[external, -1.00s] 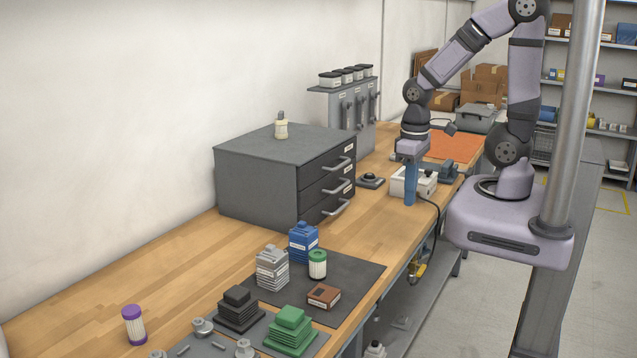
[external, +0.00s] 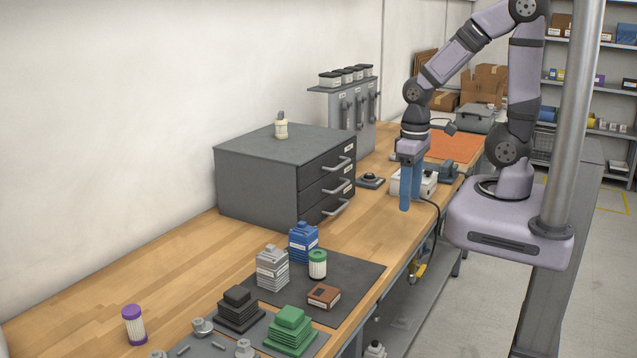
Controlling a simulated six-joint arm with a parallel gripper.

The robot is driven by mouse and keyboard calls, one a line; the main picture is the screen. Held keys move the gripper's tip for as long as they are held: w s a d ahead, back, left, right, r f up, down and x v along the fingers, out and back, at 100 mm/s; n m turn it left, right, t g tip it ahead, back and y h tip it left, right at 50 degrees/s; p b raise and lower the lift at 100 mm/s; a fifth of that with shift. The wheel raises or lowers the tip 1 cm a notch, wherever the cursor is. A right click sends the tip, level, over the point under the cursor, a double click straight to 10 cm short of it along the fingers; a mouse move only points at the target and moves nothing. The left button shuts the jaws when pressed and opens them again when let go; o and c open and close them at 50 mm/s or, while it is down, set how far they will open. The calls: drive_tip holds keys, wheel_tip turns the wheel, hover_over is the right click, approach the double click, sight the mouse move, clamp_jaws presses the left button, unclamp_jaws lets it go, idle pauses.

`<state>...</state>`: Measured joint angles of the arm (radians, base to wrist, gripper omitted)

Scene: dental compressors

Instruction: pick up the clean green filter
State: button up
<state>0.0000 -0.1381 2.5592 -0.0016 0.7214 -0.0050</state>
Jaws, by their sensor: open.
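A small upright filter (external: 317,265) with a green cap and a pale body stands on the dark mat (external: 352,270). It is close to the right of a blue ribbed block (external: 303,243). A stepped green block (external: 291,330) sits nearer the front on a grey plate. My gripper (external: 411,204) points down with its two blue fingers apart and nothing between them. It hangs over the bench, well behind and to the right of the green-capped filter, by a white box.
A grey ribbed block (external: 272,268), a brown box (external: 324,296) and a black stepped block (external: 240,308) are near the filter. A purple-capped filter (external: 134,325) stands at front left. The grey drawer cabinet (external: 257,182) rises behind. Bare wood lies left of the mat.

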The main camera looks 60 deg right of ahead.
wheel_tip(320, 180, up, 5)
drive_tip(key=n+t+h+b, duration=0.8)
drive_tip(key=n+t, duration=0.3)
drive_tip(key=n, duration=1.8)
hover_over(321, 265)
drive_tip(key=s+a, duration=0.3)
drive_tip(key=s, duration=0.1)
drive_tip(key=f, duration=1.7)
drive_tip(key=shift+w, duration=0.2)
drive_tip(key=shift+f, duration=0.3)
drive_tip(key=shift+p+x, duration=0.7)
drive_tip(key=shift+x, duration=0.4)
drive_tip(key=shift+w+d+p, duration=0.2)
drive_tip(key=shift+d+p, duration=0.05)
drive_tip(key=shift+p, duration=0.1)
drive_tip(key=p+x, duration=0.2)
drive_tip(key=x, duration=0.2)
drive_tip(key=shift+w+d+f, duration=0.15)
drive_tip(key=shift+w+f, duration=0.05)
